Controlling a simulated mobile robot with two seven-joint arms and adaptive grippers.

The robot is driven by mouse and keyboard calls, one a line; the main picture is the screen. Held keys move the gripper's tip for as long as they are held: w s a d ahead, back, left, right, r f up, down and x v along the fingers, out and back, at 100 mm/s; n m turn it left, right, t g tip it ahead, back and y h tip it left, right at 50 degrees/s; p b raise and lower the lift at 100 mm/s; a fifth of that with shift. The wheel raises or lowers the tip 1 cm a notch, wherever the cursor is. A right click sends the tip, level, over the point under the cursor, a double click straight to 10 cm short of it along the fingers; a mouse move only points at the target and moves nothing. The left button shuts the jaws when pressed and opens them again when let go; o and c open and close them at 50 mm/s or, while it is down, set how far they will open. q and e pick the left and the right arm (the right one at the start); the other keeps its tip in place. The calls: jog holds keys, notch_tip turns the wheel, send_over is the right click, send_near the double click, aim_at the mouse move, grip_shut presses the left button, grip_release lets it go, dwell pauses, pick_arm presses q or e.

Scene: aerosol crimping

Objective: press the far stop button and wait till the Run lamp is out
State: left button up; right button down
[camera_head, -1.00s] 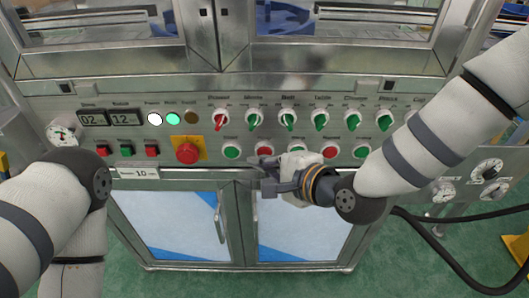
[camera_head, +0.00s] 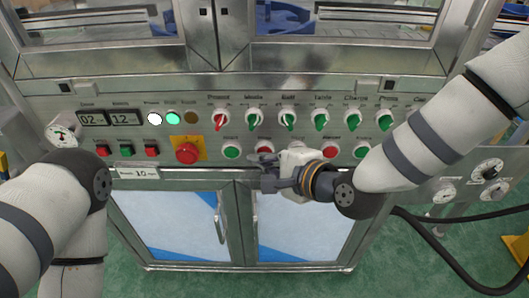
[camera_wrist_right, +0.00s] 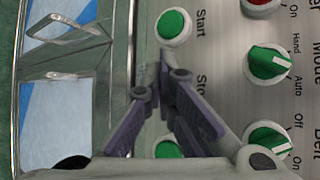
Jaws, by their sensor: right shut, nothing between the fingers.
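My right gripper (camera_head: 268,172) is shut and empty, in front of the lower button row. A red button (camera_head: 264,147) shows just above its fingertips; I cannot tell if they touch it. In the right wrist view, the shut fingers (camera_wrist_right: 168,70) cover the button beside the partly hidden "Stop" label. A green button (camera_wrist_right: 173,25) labelled Start is beside it. A second red button (camera_head: 329,149) stands further right. In the lamp row, the white lamp (camera_head: 154,118) and the green lamp (camera_head: 172,117) look lit. The amber lamp (camera_head: 191,117) looks dark. My left gripper is out of view.
A red mushroom button (camera_head: 187,152) on a yellow plate stands left of the gripper. Rotary switches (camera_head: 288,117) line the panel above. Cabinet doors (camera_head: 180,225) are below. Gauges (camera_head: 487,172) and a black hose (camera_head: 430,245) are at the right.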

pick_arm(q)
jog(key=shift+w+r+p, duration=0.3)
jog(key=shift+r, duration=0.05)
pick_arm(e)
jog(key=shift+s, duration=0.9)
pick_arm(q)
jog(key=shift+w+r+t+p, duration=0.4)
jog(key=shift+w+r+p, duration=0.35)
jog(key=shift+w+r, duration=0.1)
pick_arm(e)
jog(key=s, duration=0.4)
jog(key=shift+s, duration=0.4)
